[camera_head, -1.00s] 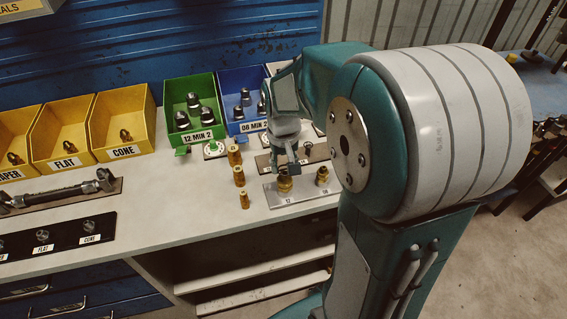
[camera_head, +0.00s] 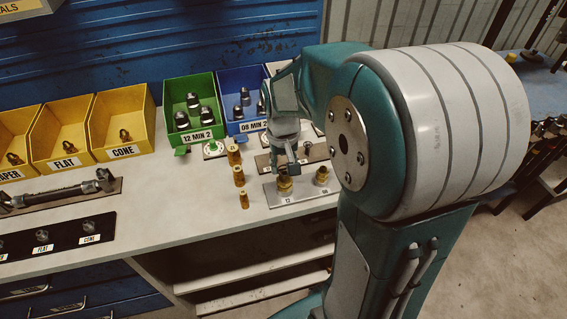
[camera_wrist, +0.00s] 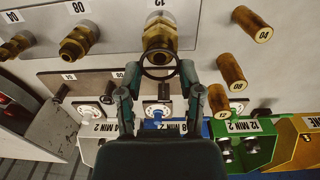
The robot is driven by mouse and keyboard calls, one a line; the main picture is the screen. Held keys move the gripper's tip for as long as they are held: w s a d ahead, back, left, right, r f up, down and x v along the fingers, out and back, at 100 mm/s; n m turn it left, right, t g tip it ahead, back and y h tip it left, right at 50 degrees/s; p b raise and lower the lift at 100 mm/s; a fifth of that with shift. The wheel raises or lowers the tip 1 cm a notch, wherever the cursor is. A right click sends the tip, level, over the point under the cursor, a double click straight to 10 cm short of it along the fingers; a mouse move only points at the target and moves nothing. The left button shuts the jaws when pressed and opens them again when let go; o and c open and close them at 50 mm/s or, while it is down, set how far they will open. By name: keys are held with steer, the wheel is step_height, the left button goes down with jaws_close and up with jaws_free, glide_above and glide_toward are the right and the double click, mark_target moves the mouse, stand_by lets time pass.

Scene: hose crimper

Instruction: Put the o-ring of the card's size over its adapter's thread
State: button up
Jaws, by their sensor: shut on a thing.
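My gripper (camera_wrist: 160,82) is shut on a black o-ring (camera_wrist: 160,79), which spans the gap between the two fingertips. A brass adapter (camera_wrist: 160,33) labelled 12 stands on a grey plate directly beyond the ring. In the wrist view the ring overlaps the adapter's near end; I cannot tell whether it is around the thread or just above it. In the head view my gripper (camera_head: 287,168) is right over this adapter (camera_head: 285,184), and the ring is too small to make out. The adapter labelled 08 (camera_head: 322,176) stands to its right. The size card is not readable in these views.
Several brass cylinders (camera_head: 239,176) stand in a row left of the plate (camera_head: 300,193). A green bin (camera_head: 197,135) and a blue bin (camera_head: 250,127) stand behind. Yellow bins (camera_head: 122,152) are farther left.

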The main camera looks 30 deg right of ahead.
steer(key=shift+f, duration=0.75)
steer(key=o, duration=0.7)
step_height(320, 180, up, 12)
steer(key=shift+w+a+f, duration=0.1)
stand_by(0.3)
